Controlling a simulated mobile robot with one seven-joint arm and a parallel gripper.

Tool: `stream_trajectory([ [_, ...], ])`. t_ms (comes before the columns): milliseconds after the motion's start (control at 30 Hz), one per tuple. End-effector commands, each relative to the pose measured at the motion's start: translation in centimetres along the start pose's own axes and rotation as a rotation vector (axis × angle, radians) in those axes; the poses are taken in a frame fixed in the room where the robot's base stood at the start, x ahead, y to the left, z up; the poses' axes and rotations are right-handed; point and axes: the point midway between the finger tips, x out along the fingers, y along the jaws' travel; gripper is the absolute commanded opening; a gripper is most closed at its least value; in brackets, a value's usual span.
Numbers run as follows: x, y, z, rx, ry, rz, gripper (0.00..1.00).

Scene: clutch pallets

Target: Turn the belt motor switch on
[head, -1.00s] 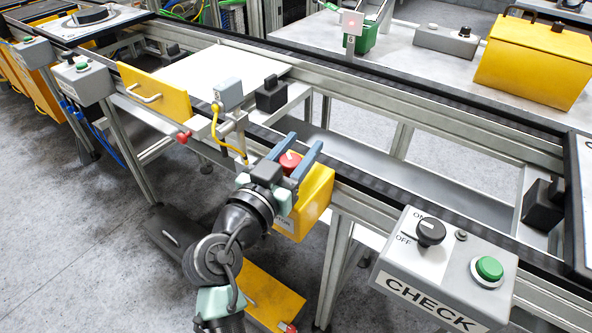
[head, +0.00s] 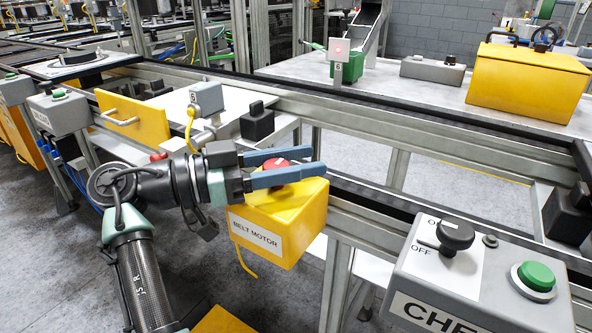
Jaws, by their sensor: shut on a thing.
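The belt motor switch is a red knob (head: 276,165) with a white mark, on top of a yellow box (head: 285,215) labelled "BELT MOTOR". The box is fixed to the front of the conveyor frame. My gripper (head: 317,160) comes in from the left, nearly level, with its two blue-grey fingers on either side of the knob. It is shut on the knob. The near finger hides the knob's lower part, so contact on that side cannot be seen.
A grey "CHECK" box (head: 470,290) with a black ON/OFF knob (head: 455,236) and a green button (head: 536,277) stands at the lower right. A grey sensor box (head: 206,97) with a yellow cable stands behind my arm. The conveyor rail (head: 375,190) runs behind the yellow box.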

Motion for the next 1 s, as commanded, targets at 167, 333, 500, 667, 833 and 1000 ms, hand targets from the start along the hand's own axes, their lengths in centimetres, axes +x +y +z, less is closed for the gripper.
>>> stream_trajectory([
  [167,0.03,0.15,0.15,-0.003,-0.001,0.068,0.0],
  [333,0.02,0.29,0.13,-0.003,-0.001,0.101,0.0],
  [500,0.02,0.36,0.09,-0.002,-0.001,0.111,0.0],
  [667,0.02,0.38,0.1,-0.003,-0.001,0.112,0.0],
  [833,0.03,0.39,0.12,-0.003,-0.001,0.112,0.53],
  [1000,0.02,0.38,0.09,-0.002,-0.001,0.111,0.76],
])
